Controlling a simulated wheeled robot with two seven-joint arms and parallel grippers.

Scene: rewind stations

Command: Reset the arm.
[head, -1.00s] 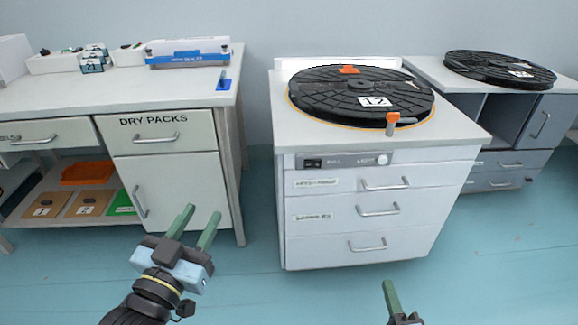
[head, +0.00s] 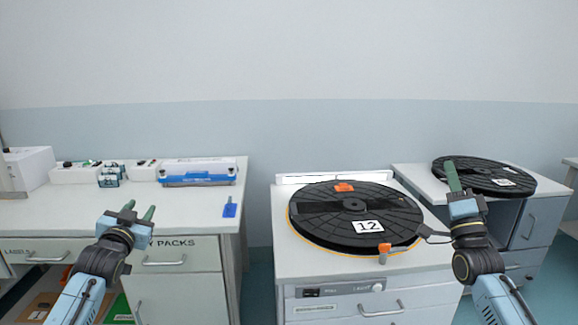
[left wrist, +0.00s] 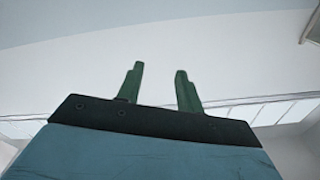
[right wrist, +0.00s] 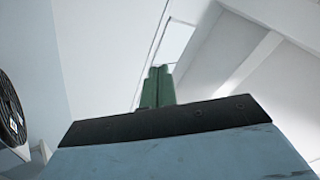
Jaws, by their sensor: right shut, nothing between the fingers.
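A black reel (head: 330,232) with a white "12" label (head: 367,227) lies flat on the white middle station (head: 290,265). A small post with an orange top (head: 384,247) stands at the reel's front right edge. An orange piece (head: 344,188) sits at the reel's back. I cannot tell which part is the arm. My left gripper (head: 140,208) is open and empty, raised before the left bench; its parted green fingers show in the left wrist view (left wrist: 160,70). My right gripper (head: 450,168) is shut and empty, raised right of the reel; its fingers meet in the right wrist view (right wrist: 157,72).
A second black reel (head: 482,172) lies on the right station (head: 412,178), behind my right gripper. Gaps separate the stations.

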